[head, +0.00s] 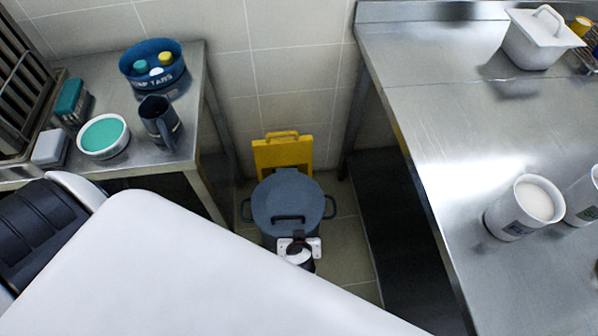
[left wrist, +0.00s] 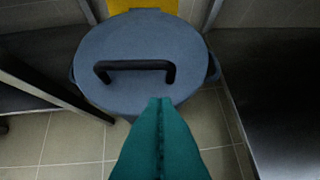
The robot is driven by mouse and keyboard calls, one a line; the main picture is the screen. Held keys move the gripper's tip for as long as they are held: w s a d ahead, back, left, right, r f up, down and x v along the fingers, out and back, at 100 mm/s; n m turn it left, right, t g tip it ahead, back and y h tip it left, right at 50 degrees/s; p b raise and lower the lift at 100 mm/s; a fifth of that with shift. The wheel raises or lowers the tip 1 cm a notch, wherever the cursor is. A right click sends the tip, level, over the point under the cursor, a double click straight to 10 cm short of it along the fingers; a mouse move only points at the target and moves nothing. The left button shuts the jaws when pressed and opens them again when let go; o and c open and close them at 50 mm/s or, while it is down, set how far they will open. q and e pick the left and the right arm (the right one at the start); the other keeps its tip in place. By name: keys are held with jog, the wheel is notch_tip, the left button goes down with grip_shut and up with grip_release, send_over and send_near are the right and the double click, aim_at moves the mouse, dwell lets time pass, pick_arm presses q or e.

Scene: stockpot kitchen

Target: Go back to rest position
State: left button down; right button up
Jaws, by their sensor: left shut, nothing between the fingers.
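A blue-grey stockpot (head: 288,200) stands on the floor between the two counters, its round lid on top with a black handle across it. The lid (left wrist: 130,45) and its handle fill the upper middle of the left wrist view. My left gripper (left wrist: 160,102) has its teal fingers shut together and empty. Its tips show just below the handle in that picture; whether they touch the lid I cannot tell. In the head view my left wrist shows at the pot's near edge, and my white arm hides much of the lower left. My right gripper is not in view.
A yellow panel (head: 283,153) stands behind the pot. The left counter holds a blue tub (head: 153,66), a dark jug (head: 160,121) and a teal-filled bowl (head: 104,135). The right steel counter (head: 440,120) holds white mugs (head: 524,208) and a lidded white container (head: 539,40).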

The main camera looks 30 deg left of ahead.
pick_arm(q)
jog(key=s+f+m+g+h, duration=0.35)
jog(key=s+f+m, duration=0.25)
jog(key=s+f, duration=0.85)
jog(key=s+a+f+m+g, duration=0.1)
jog(key=s+a+f, duration=0.1)
jog(key=s, duration=0.4)
jog(key=s+a+f+m+g, duration=0.1)
jog(key=s+a+f, duration=0.2)
jog(key=s, duration=0.4)
jog(key=shift+s+a+f+m, duration=0.2)
jog(key=shift+a+f+m, duration=0.1)
jog(key=shift+a, duration=0.25)
